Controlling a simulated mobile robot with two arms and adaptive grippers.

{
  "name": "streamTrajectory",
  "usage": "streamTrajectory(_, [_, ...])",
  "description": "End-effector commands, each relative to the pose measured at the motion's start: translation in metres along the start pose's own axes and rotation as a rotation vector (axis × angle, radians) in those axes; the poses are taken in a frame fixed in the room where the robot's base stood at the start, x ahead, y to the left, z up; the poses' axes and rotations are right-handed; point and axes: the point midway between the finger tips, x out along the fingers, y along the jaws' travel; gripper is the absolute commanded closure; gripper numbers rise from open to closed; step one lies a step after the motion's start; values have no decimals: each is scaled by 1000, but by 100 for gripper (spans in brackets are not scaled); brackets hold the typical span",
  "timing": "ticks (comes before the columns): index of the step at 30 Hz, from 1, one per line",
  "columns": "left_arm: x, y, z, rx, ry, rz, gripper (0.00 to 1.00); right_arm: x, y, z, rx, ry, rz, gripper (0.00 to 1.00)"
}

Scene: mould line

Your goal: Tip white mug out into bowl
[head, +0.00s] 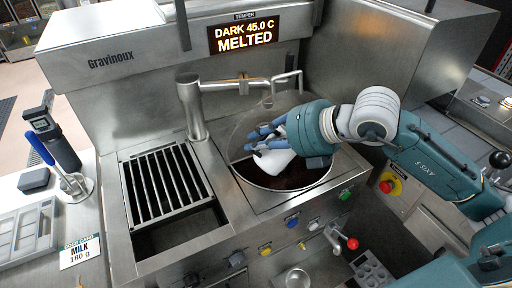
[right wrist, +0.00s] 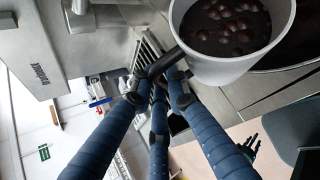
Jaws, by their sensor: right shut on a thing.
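The white mug (head: 275,163) is held over the round bowl (head: 284,190) set into the steel machine. My right gripper (head: 258,140) is shut on the mug, and its blue fingers cover part of it in the head view. In the right wrist view the mug (right wrist: 222,68) shows dark round pieces inside. The fingers (right wrist: 165,78) close around a dark handle at the mug's side. The bowl holds dark melted chocolate, and the mug and gripper hide part of it. The mug looks tilted in the head view; nothing is seen falling.
A steel spout pipe (head: 190,105) stands left of the bowl and reaches over its back. A slatted grate (head: 165,185) lies to the left. A sign (head: 243,37) reads "DARK 45.0 C MELTED". Knobs and a red-balled lever (head: 352,243) line the front panel.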

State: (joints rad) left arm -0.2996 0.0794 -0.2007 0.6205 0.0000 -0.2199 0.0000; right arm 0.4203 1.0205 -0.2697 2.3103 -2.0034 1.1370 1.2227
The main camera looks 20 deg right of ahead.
Motion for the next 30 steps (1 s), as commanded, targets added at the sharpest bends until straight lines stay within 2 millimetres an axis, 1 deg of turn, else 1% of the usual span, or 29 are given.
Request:
streamTrajectory(3, [2,0,3,0,-4,0,65,-7,4,7,54,10,54,100])
streamTrajectory(4, [9,0,4,-1,-4,0,65,-6,1,7,66,13,66,100])
streamTrajectory(6, [17,1,4,-1,-4,0,65,-10,1,11,96,20,96,100])
streamTrajectory(21, [59,1,8,-2,-3,0,65,-41,8,40,312,78,319,100])
streamTrajectory(30, [85,1,9,-1,-2,0,65,-57,1,57,438,113,448,100])
